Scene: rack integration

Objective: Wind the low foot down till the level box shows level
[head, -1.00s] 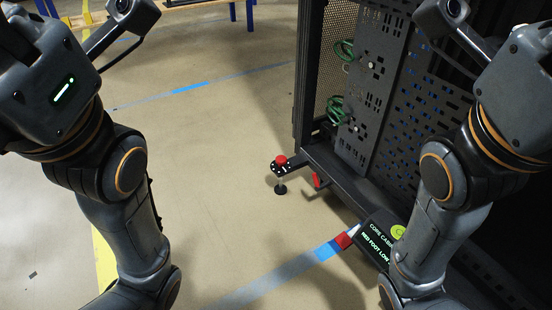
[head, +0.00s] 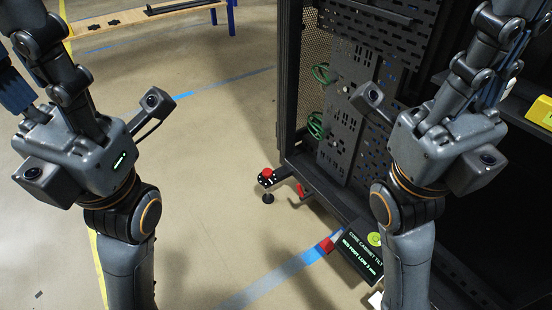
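The cabinet's levelling foot (head: 268,197) stands on the floor at the near left corner, under a dark bracket with a red knob (head: 267,173) on top. The level box (head: 357,256) is a dark display low by the cabinet; its text reads "CORE CABINET TILT" and "RED FOOT LOW", with a small value that looks like 2 mm. A yellow-green round mark (head: 375,239) sits at its top right. My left gripper (head: 45,65) is raised at the upper left, far from the foot. My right gripper (head: 480,70) is raised before the cabinet. Both sets of fingertips are cut off or unclear.
The black rack cabinet (head: 293,80) has perforated panels and green cables (head: 316,125). A red lever-like part (head: 301,190) and a red block (head: 327,244) are near its base. A yellow item (head: 540,112) lies on a shelf at right. A bench (head: 150,18) stands behind; the middle floor is clear.

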